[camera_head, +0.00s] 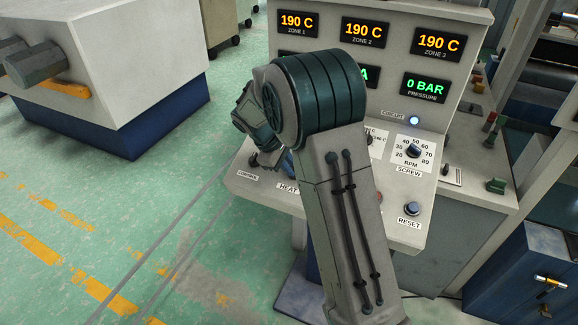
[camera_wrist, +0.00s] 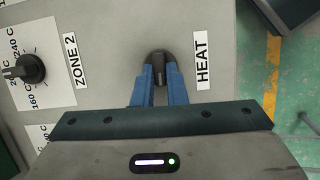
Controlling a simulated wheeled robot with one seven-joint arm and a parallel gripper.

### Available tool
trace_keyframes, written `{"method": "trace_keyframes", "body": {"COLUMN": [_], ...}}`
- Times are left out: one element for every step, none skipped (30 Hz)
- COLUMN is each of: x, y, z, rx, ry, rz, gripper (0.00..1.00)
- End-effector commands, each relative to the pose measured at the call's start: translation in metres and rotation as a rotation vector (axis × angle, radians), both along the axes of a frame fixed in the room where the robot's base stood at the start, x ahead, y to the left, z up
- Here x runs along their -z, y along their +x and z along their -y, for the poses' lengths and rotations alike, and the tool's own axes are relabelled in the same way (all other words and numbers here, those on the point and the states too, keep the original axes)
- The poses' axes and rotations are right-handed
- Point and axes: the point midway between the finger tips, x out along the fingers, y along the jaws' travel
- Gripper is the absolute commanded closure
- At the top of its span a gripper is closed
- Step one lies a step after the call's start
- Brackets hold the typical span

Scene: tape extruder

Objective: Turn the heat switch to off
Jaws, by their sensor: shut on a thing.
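The heat switch is a black rotary knob (camera_wrist: 160,66) beside the HEAT label (camera_wrist: 203,60) in the wrist view. My gripper (camera_wrist: 160,75) has its two blue fingers on either side of the knob's raised grip and is shut on it. The grip points roughly along the fingers in the wrist view. In the head view my arm hides the knob and most of the fingers; the HEAT label (camera_head: 288,188) shows partly at the arm's left edge.
The ZONE 2 dial (camera_wrist: 28,69) stands left of the fingers in the wrist view. In the head view, the SCREW dial (camera_head: 414,151) and RESET button (camera_head: 412,209) are right of my arm. The zone displays (camera_head: 365,31) read 190 C. A blue-white CIRCUIT light (camera_head: 414,120) is lit.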

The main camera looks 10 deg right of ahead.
Motion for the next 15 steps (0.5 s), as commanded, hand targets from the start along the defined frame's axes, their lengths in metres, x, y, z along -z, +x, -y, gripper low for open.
{"method": "trace_keyframes", "body": {"x": [-0.0022, -0.0023, -0.0023, -0.0023, -0.0023, -0.0025, -0.0025, -0.0025, -0.0026, -0.0026, -0.0026, -0.0027, -0.0027, -0.0028, -0.0028], "y": [0.0019, 0.0019, 0.0018, 0.0019, 0.0019, 0.0019, 0.0019, 0.0019, 0.002, 0.002, 0.002, 0.002, 0.002, 0.0021, 0.0021], "z": [-0.0006, -0.0006, -0.0006, -0.0007, -0.0007, -0.0006, -0.0006, -0.0006, -0.0006, -0.0006, -0.0006, -0.0006, -0.0006, -0.0005, -0.0005], "rx": [-0.015, -0.022, -0.028, -0.032, -0.035, -0.038, -0.04, -0.041, -0.043, -0.044, -0.044, -0.044, -0.044, -0.044, -0.043], "ry": [-0.003, -0.005, -0.007, -0.008, -0.009, -0.01, -0.011, -0.011, -0.011, -0.011, -0.011, -0.011, -0.011, -0.011, -0.011], "rz": [0.005, 0.004, 0.003, 0.002, 0.001, 0.001, 0.0, 0.0, 0.001, 0.0, 0.0, 0.0, 0.0, 0.0, 0.001], "gripper": [1.0, 1.0, 1.0, 1.0, 1.0, 1.0, 1.0, 1.0, 1.0, 1.0, 1.0, 1.0, 1.0, 1.0, 1.0]}}
